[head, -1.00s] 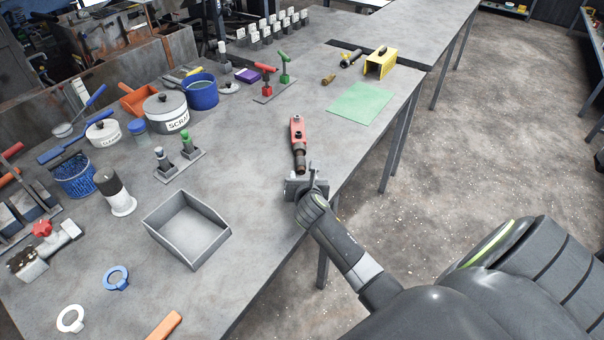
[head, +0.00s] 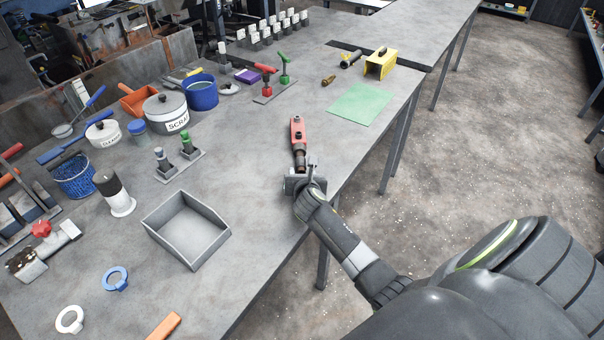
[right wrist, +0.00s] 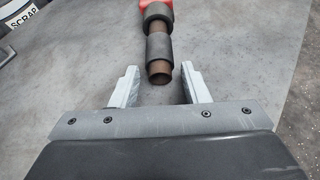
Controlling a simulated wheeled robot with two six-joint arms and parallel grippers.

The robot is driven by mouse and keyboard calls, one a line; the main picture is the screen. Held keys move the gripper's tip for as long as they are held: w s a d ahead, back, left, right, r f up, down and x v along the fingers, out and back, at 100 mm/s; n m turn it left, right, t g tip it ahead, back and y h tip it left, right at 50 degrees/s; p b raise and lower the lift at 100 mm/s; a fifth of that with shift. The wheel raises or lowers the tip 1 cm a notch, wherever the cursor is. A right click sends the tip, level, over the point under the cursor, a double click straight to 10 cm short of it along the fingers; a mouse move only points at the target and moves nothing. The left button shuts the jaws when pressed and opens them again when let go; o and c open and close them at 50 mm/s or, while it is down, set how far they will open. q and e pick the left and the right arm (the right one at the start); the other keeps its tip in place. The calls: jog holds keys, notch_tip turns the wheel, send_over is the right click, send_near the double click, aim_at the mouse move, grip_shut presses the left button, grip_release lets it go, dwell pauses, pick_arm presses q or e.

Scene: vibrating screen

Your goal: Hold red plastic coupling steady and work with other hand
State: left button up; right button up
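The red coupling (head: 297,131) lies on the grey table near its right edge, with a dark collar and a brown pipe-like end towards me. It also shows in the right wrist view, where its dark collar (right wrist: 158,47) and brown end (right wrist: 160,70) point at my gripper. My right gripper (head: 304,172) is at the near end of the coupling. In the right wrist view the right gripper (right wrist: 160,84) is open, with the brown end between its two fingertips and a gap on each side. My left gripper is in neither view.
An empty grey tray (head: 188,232) stands left of my right gripper. A stand with a green-topped piece (head: 187,142), a scrap pot (head: 167,112) and a blue pot (head: 202,92) are further left. A green mat (head: 361,104) lies beyond the coupling. The table around the coupling is clear.

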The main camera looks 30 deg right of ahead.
jog(key=o, duration=0.3)
jog(key=v, duration=1.7)
jog(key=shift+s+r+p, duration=0.15)
jog(key=shift+p, duration=0.15)
